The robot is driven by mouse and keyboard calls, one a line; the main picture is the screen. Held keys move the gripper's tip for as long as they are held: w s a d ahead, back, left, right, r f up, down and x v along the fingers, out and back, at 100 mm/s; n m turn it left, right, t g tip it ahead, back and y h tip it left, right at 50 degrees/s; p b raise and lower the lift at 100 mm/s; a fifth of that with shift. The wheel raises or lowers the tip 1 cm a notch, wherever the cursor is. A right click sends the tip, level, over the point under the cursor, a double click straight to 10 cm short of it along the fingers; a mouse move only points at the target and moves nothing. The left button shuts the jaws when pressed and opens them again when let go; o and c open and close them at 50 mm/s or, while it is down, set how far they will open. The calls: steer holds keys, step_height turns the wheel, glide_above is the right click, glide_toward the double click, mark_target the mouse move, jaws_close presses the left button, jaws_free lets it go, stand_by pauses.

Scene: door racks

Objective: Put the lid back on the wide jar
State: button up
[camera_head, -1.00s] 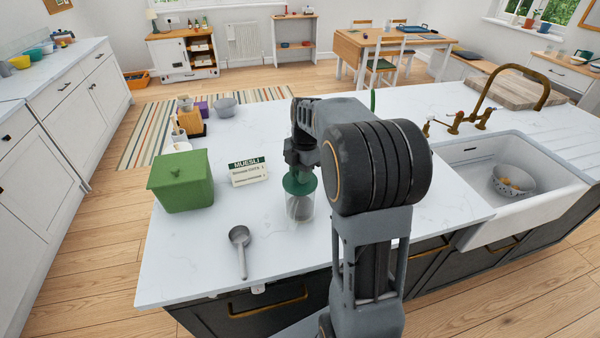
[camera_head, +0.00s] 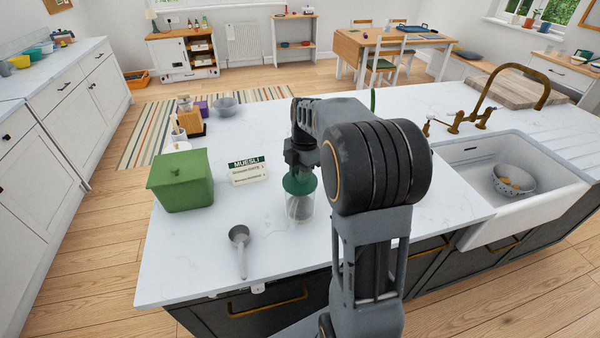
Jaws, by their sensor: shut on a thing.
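The wide jar (camera_head: 299,208) is clear glass and stands upright on the white island top, with something greyish inside. The dark green lid (camera_head: 299,184) is at the jar's mouth, level as far as I can see. My gripper (camera_head: 299,168) points down from above and is shut on the lid's top; the fingertips are partly hidden by the arm and the lid. I cannot tell whether the lid rests fully on the rim.
A green lidded box (camera_head: 181,181) and a muesli card (camera_head: 248,171) stand left of the jar. A metal scoop (camera_head: 240,245) lies near the front edge. The sink (camera_head: 510,205) is at the right. Bare countertop surrounds the jar's front and left.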

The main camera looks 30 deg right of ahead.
stand_by(0.3)
steer(key=o, duration=1)
steer(key=shift+o, duration=0.3)
steer(key=o, duration=0.4)
steer(key=shift+r, duration=0.1)
steer(key=shift+r+p, duration=2.6)
steer(key=shift+r, duration=0.8)
jaws_close()
